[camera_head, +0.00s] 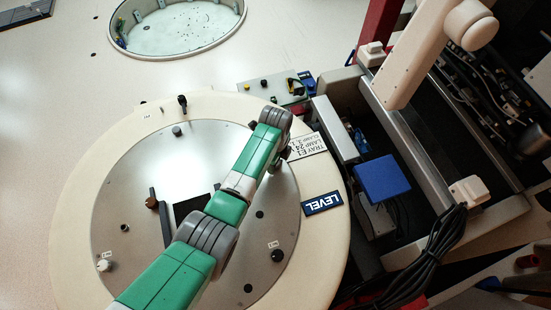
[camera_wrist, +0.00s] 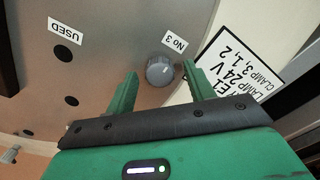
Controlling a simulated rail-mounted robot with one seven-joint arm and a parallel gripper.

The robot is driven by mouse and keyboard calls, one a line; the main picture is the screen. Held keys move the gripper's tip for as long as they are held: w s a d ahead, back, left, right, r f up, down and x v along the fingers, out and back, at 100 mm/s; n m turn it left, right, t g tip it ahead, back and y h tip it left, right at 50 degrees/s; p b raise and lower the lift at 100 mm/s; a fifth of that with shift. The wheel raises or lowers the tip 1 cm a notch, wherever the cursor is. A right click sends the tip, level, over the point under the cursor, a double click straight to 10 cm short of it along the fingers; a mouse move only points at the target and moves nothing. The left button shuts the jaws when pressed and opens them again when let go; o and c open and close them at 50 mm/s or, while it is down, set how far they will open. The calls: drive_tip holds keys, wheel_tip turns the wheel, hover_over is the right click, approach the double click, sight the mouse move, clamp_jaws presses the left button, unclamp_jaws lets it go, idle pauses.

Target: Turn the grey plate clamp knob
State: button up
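In the wrist view a round grey knob (camera_wrist: 160,71) sits on the grey metal plate (camera_wrist: 110,45), beside a label reading "No 3". My gripper (camera_wrist: 160,77) is open, with one green finger on each side of the knob. A gap shows between the knob and each finger; the right finger looks nearer. I cannot tell whether the fingertips are down at the knob's height. In the head view the round plate (camera_head: 130,190) lies on a cream disc (camera_head: 75,220). My green arm reaches across it and hides the knob and most of the gripper.
A "24 V" clamp label (camera_wrist: 232,72) lies right of the knob. A "USED" label (camera_wrist: 64,31) and dark holes are to the left. On the plate are a white knob (camera_head: 104,265) and a dark knob (camera_head: 278,255). A blue box (camera_head: 382,179) and cables stand right.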

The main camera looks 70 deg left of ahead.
wheel_tip(320, 180, up, 8)
drive_tip(key=shift+f+p, duration=0.1)
drive_tip(key=shift+p, duration=0.2)
idle(0.5)
